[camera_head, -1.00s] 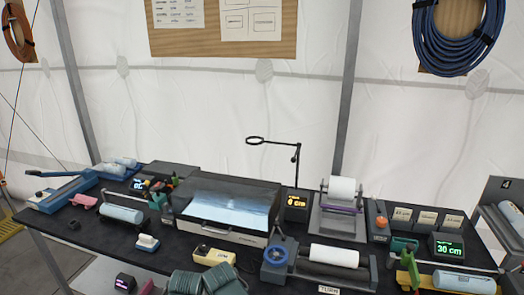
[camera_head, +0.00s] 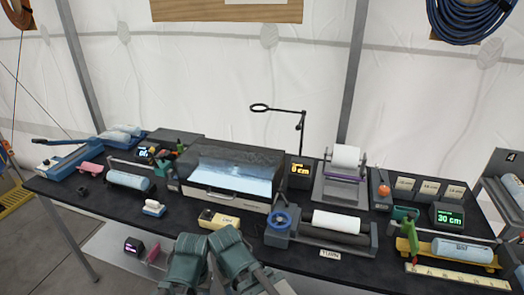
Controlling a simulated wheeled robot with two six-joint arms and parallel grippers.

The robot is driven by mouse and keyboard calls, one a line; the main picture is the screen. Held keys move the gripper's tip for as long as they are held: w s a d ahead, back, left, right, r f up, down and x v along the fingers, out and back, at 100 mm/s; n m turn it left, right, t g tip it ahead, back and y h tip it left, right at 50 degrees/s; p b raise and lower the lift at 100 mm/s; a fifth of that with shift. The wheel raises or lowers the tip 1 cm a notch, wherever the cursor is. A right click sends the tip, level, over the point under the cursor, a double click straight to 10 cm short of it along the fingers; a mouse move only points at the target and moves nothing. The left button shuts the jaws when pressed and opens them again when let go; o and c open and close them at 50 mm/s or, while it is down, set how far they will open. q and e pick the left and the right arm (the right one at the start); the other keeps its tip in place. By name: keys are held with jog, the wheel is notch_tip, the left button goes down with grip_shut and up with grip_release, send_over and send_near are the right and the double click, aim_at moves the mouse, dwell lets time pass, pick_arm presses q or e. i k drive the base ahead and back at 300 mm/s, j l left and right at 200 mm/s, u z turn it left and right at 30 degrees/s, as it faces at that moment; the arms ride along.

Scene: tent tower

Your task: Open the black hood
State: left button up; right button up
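The black hood (camera_head: 250,149) is on the box at the left middle of the table. It has a dark top and a glossy, sloping front that shows a bright blue-white patch. It sits down over a pale front base (camera_head: 228,201) with a small handle, and looks closed. My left gripper (camera_head: 186,262) and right gripper (camera_head: 233,254) are side by side at the bottom middle, in front of the table. Both are green-grey and apart from the hood. Their fingertips cannot be made out, so I cannot tell whether they are open or shut.
A yellow box (camera_head: 218,220) and a small blue-white item (camera_head: 153,208) lie in front of the hood. A blue handwheel (camera_head: 281,222) on a roller device stands at its right front. A black magnifier stand (camera_head: 301,130) rises behind.

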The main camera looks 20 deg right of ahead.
aim_at(223, 167)
jog(key=i+j+z, duration=0.25)
jog(key=j, duration=0.45)
jog(key=j+z, duration=0.2)
jog(key=j, duration=0.45)
jog(key=l, duration=0.3)
jog(key=i+l, duration=0.15)
jog(key=l, duration=0.2)
